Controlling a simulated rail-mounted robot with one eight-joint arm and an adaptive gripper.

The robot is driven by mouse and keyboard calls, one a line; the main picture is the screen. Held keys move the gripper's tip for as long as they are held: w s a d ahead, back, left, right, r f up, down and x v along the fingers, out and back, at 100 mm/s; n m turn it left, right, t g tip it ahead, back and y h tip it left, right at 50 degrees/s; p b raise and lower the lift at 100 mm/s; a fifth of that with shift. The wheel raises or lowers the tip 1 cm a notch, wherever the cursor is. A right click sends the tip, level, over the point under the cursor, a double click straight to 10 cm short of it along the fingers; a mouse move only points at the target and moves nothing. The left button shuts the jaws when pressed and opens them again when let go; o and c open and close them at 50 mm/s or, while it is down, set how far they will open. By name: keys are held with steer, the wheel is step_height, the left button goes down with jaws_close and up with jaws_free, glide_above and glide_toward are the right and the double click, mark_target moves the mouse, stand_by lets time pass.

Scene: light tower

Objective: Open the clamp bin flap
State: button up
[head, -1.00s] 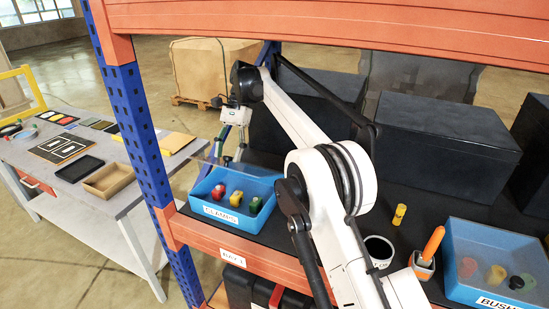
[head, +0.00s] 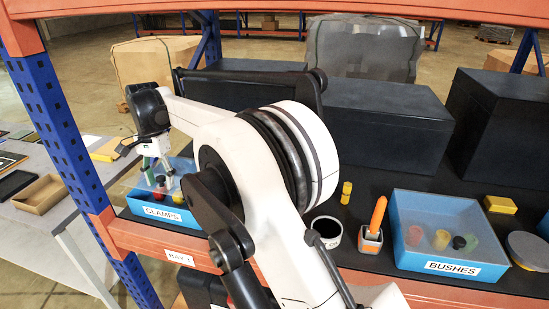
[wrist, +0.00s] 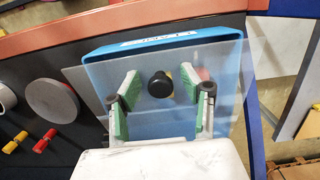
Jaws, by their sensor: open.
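The blue clamp bin (head: 172,220), labelled CLAMPS, stands at the left end of the shelf. It also shows in the wrist view (wrist: 95,52). Its clear flap (wrist: 150,115) spans the wrist view and reaches past the bin's left wall there; I cannot tell its exact angle. A black knob (wrist: 160,84) lies between my fingertips, apart from both. My gripper (wrist: 160,92) is open, with green-padded fingers on either side of the knob. In the head view my gripper (head: 157,176) is over the bin. Red and yellow clamps (head: 177,197) show in the bin, partly hidden.
A blue BUSHES bin (head: 405,254) with a clear lid stands at the right. A cup (head: 327,238), an orange-handled tool in a holder (head: 371,242) and a yellow cylinder (head: 346,192) stand between. Dark boxes (head: 385,125) line the back. A side table (head: 40,225) is at the left.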

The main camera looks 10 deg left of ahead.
steer(key=shift+s+f+t+b, duration=0.2)
steer(key=shift+f+t, duration=0.05)
steer(key=shift+f, duration=0.25)
steer(key=shift+s+f+t+b, duration=0.15)
steer(key=shift+s+f+t, duration=0.1)
steer(key=shift+f, duration=0.25)
step_height(320, 180, up, 13)
steer(key=w+d+t+b, duration=0.1)
steer(key=d+b, duration=0.2)
steer(key=d, duration=1.2)
steer(key=w+d+t+y+b, duration=0.1)
steer(key=w+d+b, duration=0.1)
steer(key=d, duration=1.4)
steer(key=shift+w+d+n+b, duration=0.2)
steer(key=shift+w+n+b, duration=0.15)
steer(key=shift+b, duration=0.4)
steer(key=s+d+f+t, duration=0.1)
steer(key=s+d, duration=0.4)
steer(key=d, duration=0.5)
steer(key=s+d+t, duration=0.1)
steer(key=s+d, duration=0.3)
steer(key=d, duration=0.6)
steer(key=s+d+f+t, duration=0.3)
steer(key=s+d+f, duration=0.8)
steer(key=s+d, duration=0.2)
steer(key=shift+s+d+h, duration=0.2)
steer(key=shift+s+h, duration=0.2)
steer(key=shift+s, duration=0.25)
